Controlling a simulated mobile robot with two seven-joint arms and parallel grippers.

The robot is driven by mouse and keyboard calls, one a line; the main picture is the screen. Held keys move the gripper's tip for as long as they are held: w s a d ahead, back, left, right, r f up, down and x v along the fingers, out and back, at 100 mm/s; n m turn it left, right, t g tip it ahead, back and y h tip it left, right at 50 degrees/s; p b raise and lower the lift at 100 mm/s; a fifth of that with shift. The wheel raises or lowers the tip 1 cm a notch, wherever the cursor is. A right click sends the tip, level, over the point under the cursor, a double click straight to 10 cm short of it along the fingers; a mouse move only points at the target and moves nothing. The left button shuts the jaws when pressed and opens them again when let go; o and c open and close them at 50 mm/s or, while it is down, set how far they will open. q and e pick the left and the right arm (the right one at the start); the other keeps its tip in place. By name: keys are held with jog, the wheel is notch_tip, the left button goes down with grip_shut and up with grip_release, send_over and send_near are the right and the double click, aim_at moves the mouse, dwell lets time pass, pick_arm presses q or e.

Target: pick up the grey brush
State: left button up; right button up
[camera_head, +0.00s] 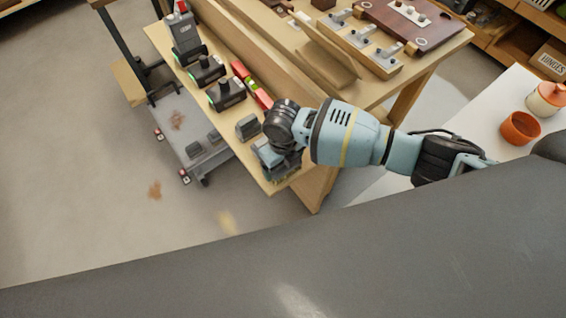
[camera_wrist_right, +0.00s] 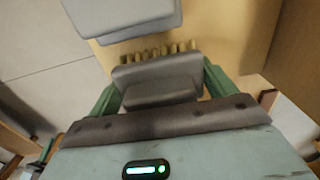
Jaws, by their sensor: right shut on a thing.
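My right gripper (camera_head: 275,160) is low over the front end of the narrow wooden bench shelf. In the right wrist view, its two green fingers (camera_wrist_right: 160,88) are shut on the grey brush (camera_wrist_right: 155,75), one on each side. The brush has a grey body and a row of tan bristles pointing away from the palm. In the head view the gripper mostly hides the brush. I cannot tell whether the bristles touch the wood. My left gripper is not in view.
A grey block (camera_head: 248,127) lies on the shelf just beyond the gripper; a grey thing also shows in the wrist view (camera_wrist_right: 125,18). Farther along are a red level (camera_head: 251,84) and black tools (camera_head: 226,93). An orange pot (camera_head: 520,128) stands on the white table at right.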

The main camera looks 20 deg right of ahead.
jog(key=shift+r, duration=0.15)
notch_tip(320, 180, up, 10)
jog(key=shift+f+p, duration=0.1)
jog(key=shift+p, duration=0.5)
jog(key=o, duration=0.3)
jog(key=shift+c, duration=0.7)
jog(key=shift+s+f, duration=0.1)
